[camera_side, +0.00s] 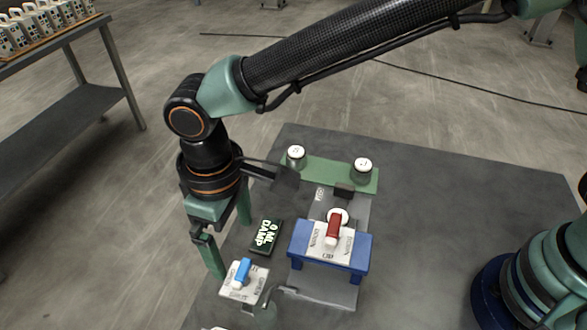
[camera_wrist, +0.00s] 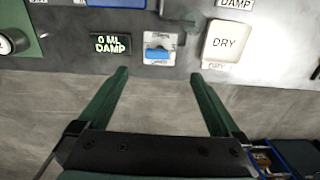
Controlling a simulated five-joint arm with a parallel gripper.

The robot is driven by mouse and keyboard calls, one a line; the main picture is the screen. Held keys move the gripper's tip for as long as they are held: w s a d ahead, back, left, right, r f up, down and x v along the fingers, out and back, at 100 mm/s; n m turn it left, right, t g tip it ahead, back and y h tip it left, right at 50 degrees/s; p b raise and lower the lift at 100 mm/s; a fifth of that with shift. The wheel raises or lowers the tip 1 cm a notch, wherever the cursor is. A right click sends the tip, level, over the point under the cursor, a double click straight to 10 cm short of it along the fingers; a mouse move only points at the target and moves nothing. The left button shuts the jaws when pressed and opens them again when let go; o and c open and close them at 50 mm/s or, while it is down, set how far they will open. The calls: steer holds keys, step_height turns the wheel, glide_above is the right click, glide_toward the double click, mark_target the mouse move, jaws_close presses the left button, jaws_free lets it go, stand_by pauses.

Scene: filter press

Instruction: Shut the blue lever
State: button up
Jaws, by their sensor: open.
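The blue lever (camera_side: 242,271) sits on a small white plate (camera_side: 234,292) with printed labels, too small to read surely, at the near left of the dark worktop. In the wrist view the blue lever (camera_wrist: 158,53) is at the top middle, on its white plate (camera_wrist: 160,38). My gripper (camera_side: 234,248) is open and empty, pointing down close to the lever. In the wrist view the two green fingers of my gripper (camera_wrist: 159,73) are spread wide, with the lever just beyond and between their tips. No contact with the lever shows.
A display reading "0 ML DAMP" (camera_side: 266,235) is beside the lever. A red lever (camera_side: 333,230) stands on a blue stand (camera_side: 297,252) to the right. A green block with two white-topped knobs (camera_side: 330,172) is behind. A "DRY" plate (camera_wrist: 228,42) shows in the wrist view.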

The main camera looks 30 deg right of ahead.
steer(key=shift+r, duration=1.7)
steer(key=shift+d, duration=0.1)
steer(key=w+d+r+m+t, duration=0.1)
steer(key=w+d+r, duration=0.15)
steer(key=d, duration=0.45)
steer(key=w+d+r+m+t+y, duration=0.1)
steer(key=d+r+m, duration=0.1)
steer(key=d+r, duration=0.35)
steer(key=w+d+r+m, duration=0.1)
steer(key=w+d+r, duration=0.1)
steer(key=d, duration=0.7)
steer(key=s+d+m+t, duration=0.1)
steer(key=s+d+m, duration=0.1)
steer(key=d, duration=0.6)
steer(key=s+d+m+t+h, duration=0.1)
steer(key=s+d, duration=0.3)
steer(key=d, duration=0.5)
steer(key=shift+m+t, duration=0.8)
steer(key=shift+m, duration=0.1)
